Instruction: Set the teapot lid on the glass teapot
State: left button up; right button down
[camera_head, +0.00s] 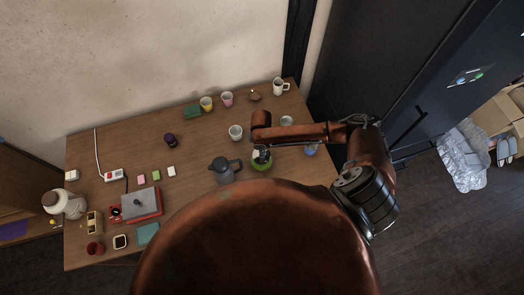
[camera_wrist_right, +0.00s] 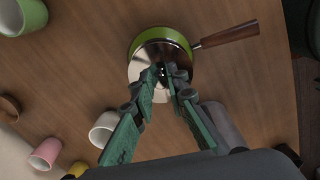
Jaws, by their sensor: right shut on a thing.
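The glass teapot (camera_head: 262,167) shows green, near the front right of the table. In the right wrist view its green rim (camera_wrist_right: 150,33) and brown side handle (camera_wrist_right: 228,35) are visible. The lid (camera_wrist_right: 146,55) is a shiny, reflective disc that covers most of the teapot's opening in that view. My right gripper (camera_wrist_right: 165,75) is shut on the lid's small knob, and it also shows over the teapot in the head view (camera_head: 262,153). I cannot tell whether the lid touches the rim or hangs just above it. My left gripper is out of view.
A grey kettle (camera_head: 222,172) stands close left of the teapot. A white cup (camera_head: 236,132) stands behind it. Yellow (camera_head: 207,104) and pink (camera_head: 227,99) cups and a white mug (camera_head: 279,87) are along the back.

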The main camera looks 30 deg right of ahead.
jog(key=shift+p, duration=0.45)
jog(key=shift+f+b, duration=0.35)
jog(key=shift+f, duration=0.65)
jog(key=c, duration=1.8)
grip_release()
jog(key=shift+r, duration=0.1)
notch_tip(320, 180, up, 12)
